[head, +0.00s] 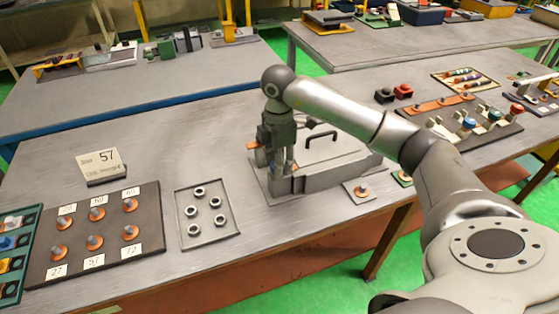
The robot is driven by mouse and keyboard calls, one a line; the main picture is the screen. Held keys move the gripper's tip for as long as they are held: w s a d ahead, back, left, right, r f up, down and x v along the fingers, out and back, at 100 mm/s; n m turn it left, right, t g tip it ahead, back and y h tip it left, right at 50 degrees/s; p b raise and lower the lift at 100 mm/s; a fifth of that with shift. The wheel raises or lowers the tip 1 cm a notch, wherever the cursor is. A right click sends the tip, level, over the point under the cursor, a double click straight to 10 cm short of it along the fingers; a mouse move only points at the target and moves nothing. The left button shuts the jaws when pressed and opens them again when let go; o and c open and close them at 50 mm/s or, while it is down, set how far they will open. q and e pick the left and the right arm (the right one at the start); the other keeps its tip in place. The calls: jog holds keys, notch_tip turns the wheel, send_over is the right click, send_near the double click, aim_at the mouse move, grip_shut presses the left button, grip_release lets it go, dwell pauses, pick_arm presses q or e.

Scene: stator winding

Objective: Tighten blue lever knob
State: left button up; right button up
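A small blue knob (468,123) stands on the dark panel (445,134) at the right, beside green and red-topped ones; I cannot tell whether it is the lever knob. My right gripper (283,168) points down at the left end of a grey fixture (335,168) with a black handle. Its fingertips are small and partly merge with the fixture, so I cannot tell whether they are open or hold anything. No blue knob shows clearly at the fingers. My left gripper is not in view.
My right arm crosses above the table's right half.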

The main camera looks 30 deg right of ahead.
jog(key=o, duration=0.4)
jog(key=shift+w+r, duration=0.15)
jog(key=shift+r, duration=0.15)
jog(key=shift+o, duration=0.3)
jog(key=shift+a+f, duration=0.1)
notch_tip(320, 180, up, 12)
dwell(0.4)
